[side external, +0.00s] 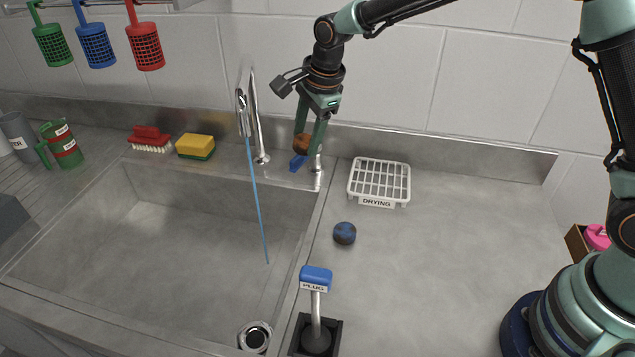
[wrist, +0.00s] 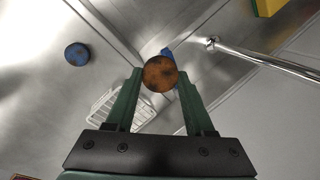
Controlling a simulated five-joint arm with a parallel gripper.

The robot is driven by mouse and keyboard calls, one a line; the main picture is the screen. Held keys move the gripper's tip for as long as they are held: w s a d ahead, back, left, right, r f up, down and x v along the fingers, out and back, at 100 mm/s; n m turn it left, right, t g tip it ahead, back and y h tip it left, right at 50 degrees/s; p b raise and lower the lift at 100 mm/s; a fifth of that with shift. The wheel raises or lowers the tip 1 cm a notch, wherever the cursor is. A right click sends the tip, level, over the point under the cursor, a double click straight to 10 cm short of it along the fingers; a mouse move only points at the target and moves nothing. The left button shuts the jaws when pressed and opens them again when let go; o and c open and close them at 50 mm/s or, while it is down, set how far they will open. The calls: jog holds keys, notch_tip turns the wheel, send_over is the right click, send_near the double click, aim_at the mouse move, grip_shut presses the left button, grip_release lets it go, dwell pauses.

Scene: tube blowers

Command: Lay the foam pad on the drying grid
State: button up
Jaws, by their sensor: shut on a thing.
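My gripper (side external: 309,142) is shut on a round, mottled brown-orange foam pad (side external: 302,145), held above the sink's back right corner near the tap base. In the wrist view the brown pad (wrist: 160,74) sits between the two green fingertips. The drying grid (side external: 379,181), a white slatted rack labelled DRYING, stands on the counter right of the sink, to the right of and below my gripper. In the wrist view the grid (wrist: 112,104) is partly hidden behind the left finger. Its slats look empty in the side view.
A dark blue mottled round pad (side external: 344,233) lies on the counter in front of the grid. A blue tap handle (side external: 298,162) is just below the held pad. The tall tap (side external: 254,115) with a thin blue stream stands left. A PLUG lever (side external: 315,285) stands in front.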

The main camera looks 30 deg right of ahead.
jog(key=d+r+g, duration=0.1)
jog(key=d+r, duration=0.3)
jog(key=d, duration=0.4)
notch_tip(320, 180, up, 4)
jog(key=n+g, duration=0.1)
jog(key=g, duration=0.1)
send_over(380, 177)
jog(key=shift+h, duration=0.4)
notch_tip(380, 177, down, 19)
jog(key=shift+f, duration=0.1)
jog(key=o, duration=1.3)
jog(key=shift+f, duration=0.1)
